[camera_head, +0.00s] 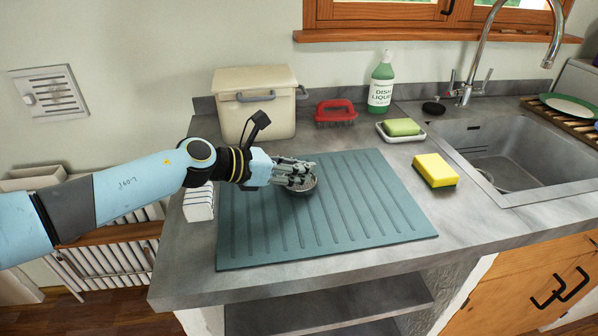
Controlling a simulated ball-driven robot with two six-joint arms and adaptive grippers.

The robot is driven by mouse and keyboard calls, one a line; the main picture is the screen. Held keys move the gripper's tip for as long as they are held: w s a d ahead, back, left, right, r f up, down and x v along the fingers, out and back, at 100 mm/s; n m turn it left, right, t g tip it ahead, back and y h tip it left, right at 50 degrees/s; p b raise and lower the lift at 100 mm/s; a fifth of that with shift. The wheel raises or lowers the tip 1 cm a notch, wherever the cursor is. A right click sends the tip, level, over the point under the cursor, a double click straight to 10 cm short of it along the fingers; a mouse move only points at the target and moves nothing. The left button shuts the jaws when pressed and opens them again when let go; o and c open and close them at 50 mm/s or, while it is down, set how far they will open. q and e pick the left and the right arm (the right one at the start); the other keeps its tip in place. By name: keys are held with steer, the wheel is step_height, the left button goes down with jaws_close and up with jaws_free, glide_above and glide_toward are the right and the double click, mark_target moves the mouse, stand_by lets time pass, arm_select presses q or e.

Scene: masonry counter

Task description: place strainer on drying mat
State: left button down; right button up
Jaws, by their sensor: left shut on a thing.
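The drying mat (345,214) is a teal ribbed rectangle lying flat on the grey counter. The strainer (302,187) is a small round grey piece over the upper left part of the mat. My left gripper (304,178) comes in from the left and is shut on the strainer. The fingers hide part of it. I cannot tell whether the strainer touches the mat. My right gripper does not show.
A cream bin (250,88), a red brush (336,112), a green dish liquid bottle (381,84) and a green sponge on a dish (402,128) stand along the back. A yellow sponge (435,170) lies right of the mat, before the sink (515,150). The mat's right half is clear.

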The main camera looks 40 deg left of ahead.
arm_select(q)
steer(key=c, duration=1.8)
jaws_free()
steer(key=shift+f, duration=0.15)
steer(key=o, duration=0.4)
steer(key=shift+o, duration=0.2)
